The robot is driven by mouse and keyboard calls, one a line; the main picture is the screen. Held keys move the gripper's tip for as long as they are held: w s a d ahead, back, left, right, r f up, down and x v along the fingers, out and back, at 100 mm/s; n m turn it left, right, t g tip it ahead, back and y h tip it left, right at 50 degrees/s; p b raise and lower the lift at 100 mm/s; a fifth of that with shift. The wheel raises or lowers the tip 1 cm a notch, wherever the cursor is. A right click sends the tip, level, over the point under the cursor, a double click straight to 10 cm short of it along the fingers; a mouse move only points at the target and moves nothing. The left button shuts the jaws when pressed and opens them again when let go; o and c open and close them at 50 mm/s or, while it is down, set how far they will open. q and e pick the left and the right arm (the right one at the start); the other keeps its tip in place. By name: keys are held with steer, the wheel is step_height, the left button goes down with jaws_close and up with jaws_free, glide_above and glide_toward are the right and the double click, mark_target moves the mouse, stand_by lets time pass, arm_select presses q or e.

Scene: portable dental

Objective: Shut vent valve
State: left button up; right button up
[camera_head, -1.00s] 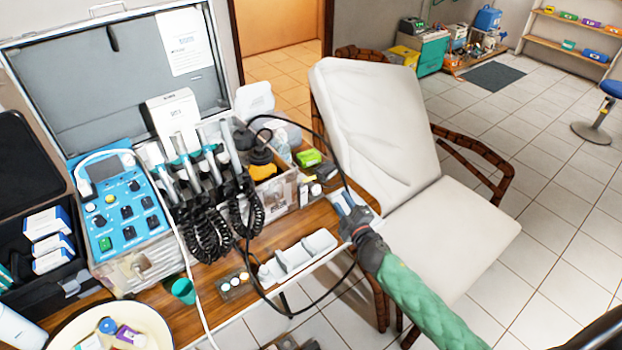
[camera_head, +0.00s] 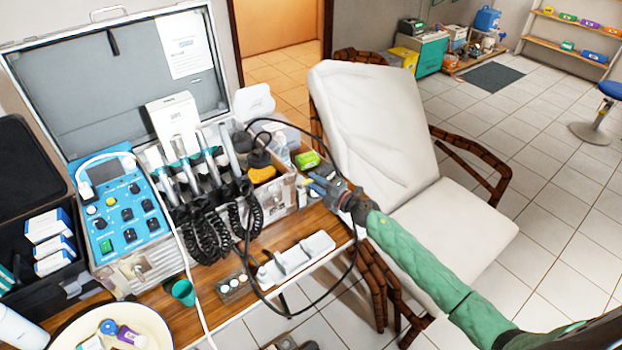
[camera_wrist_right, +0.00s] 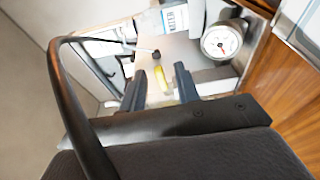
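My right gripper (camera_head: 318,187) reaches in over the right end of the wooden table, by the open side of the dental case. In the right wrist view its two dark fingers (camera_wrist_right: 160,90) are apart. Between and beyond them is a small yellow lever-like part (camera_wrist_right: 161,80), with a black knob (camera_wrist_right: 156,55) on a thin stem above it. The yellow part looks like the vent valve's handle, but I cannot be sure. I cannot see either finger touching it. My left gripper is not in view.
A round pressure gauge (camera_wrist_right: 221,41) and a bottle labelled WATER (camera_wrist_right: 176,17) stand close beyond the fingers. Dental handpieces (camera_head: 205,150), a blue control unit (camera_head: 122,210) and a white chair (camera_head: 375,125) are nearby.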

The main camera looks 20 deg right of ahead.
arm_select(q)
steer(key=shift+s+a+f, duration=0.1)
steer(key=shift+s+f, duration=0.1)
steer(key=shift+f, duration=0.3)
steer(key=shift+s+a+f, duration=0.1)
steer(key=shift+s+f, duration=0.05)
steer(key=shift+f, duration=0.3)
arm_select(e)
steer(key=shift+x, duration=1.1)
jaws_close()
arm_select(q)
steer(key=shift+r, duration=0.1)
steer(key=shift+p, duration=0.35)
